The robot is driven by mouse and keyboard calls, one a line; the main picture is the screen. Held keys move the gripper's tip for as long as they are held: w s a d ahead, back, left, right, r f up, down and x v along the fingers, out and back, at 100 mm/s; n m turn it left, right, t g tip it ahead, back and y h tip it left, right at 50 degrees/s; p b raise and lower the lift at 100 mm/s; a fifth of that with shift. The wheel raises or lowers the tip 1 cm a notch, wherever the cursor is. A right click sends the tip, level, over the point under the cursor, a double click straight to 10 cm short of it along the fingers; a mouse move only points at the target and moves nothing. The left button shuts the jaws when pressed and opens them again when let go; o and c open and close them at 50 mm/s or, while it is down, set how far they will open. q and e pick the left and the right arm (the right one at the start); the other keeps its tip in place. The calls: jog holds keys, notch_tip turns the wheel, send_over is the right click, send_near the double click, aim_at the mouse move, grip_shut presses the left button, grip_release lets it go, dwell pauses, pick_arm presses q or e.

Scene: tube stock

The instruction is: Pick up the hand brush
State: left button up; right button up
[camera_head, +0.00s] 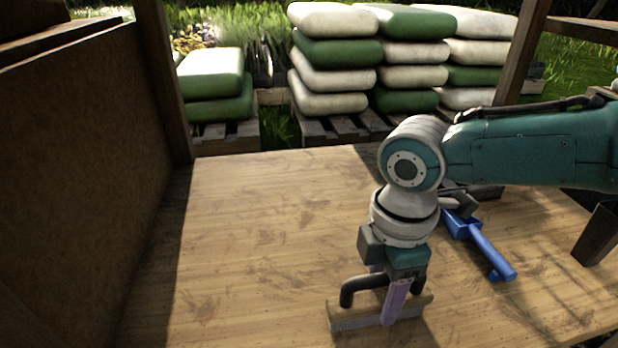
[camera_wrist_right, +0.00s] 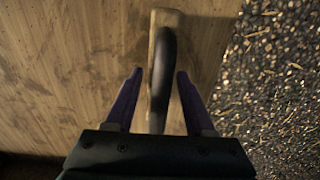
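The hand brush (camera_head: 345,312) lies on the wooden table near its front edge, bristles down, with a pale wooden block and a black arched handle. My right gripper (camera_head: 386,300) points down over it, with its purple fingers on either side of the handle. In the right wrist view, the brush (camera_wrist_right: 162,20) runs up the picture and its handle passes between the open fingers (camera_wrist_right: 160,74). A gap shows on both sides of the handle. Part of the handle is hidden behind the gripper in the head view. My left gripper is not in view.
A blue-handled tool (camera_head: 490,254) lies on the table (camera_head: 250,240) to the right, partly hidden by my right arm. A brown wall (camera_head: 70,170) bounds the left side. The table's left half is clear. Stacked sacks (camera_head: 335,60) stand on pallets behind.

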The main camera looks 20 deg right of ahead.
grip_shut()
dwell(0.5)
